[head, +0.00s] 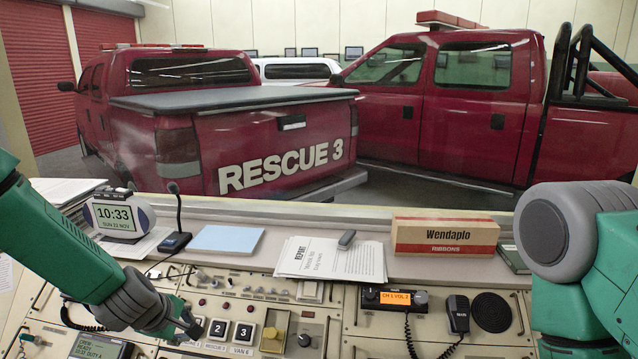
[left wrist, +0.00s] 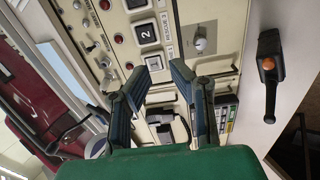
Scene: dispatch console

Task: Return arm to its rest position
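My left arm comes in from the left, with its green forearm and grey wrist low over the console (head: 355,325). My left gripper (head: 188,326) hangs by the numbered buttons. In the left wrist view its two dark fingers (left wrist: 167,72) stand apart with nothing between them, and the panel shows beyond. Whether a fingertip touches the panel is hard to tell. My right arm shows at the right edge as a grey joint and green links; its gripper is out of view.
A microphone (head: 175,235), clock (head: 120,216), papers (head: 330,258), ribbon box (head: 445,233) and radio (head: 395,298) stand around. A black handle with an orange button (left wrist: 268,72) is nearby.

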